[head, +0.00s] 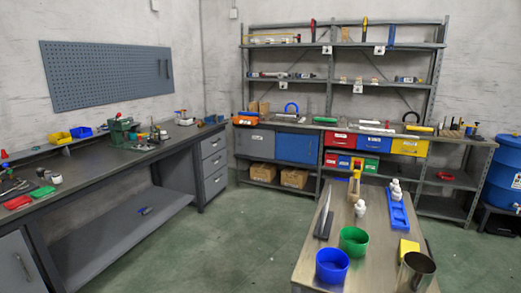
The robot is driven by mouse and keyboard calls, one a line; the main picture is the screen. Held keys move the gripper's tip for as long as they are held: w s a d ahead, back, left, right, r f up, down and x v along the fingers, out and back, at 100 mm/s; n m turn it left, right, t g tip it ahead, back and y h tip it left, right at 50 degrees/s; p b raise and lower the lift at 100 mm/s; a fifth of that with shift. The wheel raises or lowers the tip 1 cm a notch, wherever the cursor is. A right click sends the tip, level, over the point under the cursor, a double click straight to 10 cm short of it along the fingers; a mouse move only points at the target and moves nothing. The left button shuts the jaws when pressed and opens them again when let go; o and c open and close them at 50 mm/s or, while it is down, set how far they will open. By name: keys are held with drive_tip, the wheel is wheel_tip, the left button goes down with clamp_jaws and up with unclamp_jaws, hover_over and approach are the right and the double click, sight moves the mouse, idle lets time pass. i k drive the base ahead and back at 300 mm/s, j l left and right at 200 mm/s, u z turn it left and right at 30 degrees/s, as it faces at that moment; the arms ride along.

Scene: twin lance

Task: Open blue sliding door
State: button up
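The blue sliding door (297,148) is a flat panel at the front of the low cabinet under the back workbench. It stands just right of a grey door panel (255,141) of similar size. The blue panel covers the right part of the cabinet, and I see no gap beside it at this distance. Its handle is too small to make out clearly. My gripper is not in view.
A wooden table (300,262) stands in front, carrying a blue cup (332,267), a green cup (354,241) and a metal cup (416,272). Colored drawers (373,141) adjoin the blue door. Cardboard boxes (294,178) sit below. Green floor (240,222) is clear left of the table.

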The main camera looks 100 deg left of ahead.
sight(298, 148)
drive_tip(key=u, duration=3.05)
drive_tip(key=i+j+u, duration=0.3)
drive_tip(key=u, duration=0.15)
drive_tip(key=i+j+u, duration=0.65)
drive_tip(key=u, duration=0.2)
drive_tip(key=i+u, duration=0.45)
drive_tip(key=i+z, duration=0.2)
drive_tip(key=i, duration=0.2)
drive_tip(key=i+j+z, duration=0.2)
drive_tip(key=i, duration=0.15)
drive_tip(key=i+l+z, duration=0.15)
drive_tip(key=i+z, duration=0.25)
drive_tip(key=i+l+z, duration=0.15)
drive_tip(key=z, duration=0.2)
drive_tip(key=i+z, duration=0.4)
drive_tip(key=i+j+z, duration=0.1)
drive_tip(key=z, duration=0.25)
drive_tip(key=i+j+z, duration=0.1)
drive_tip(key=i+z, duration=0.25)
drive_tip(key=i, duration=2.4)
drive_tip(key=i+j+z, duration=0.1)
drive_tip(key=i, duration=0.65)
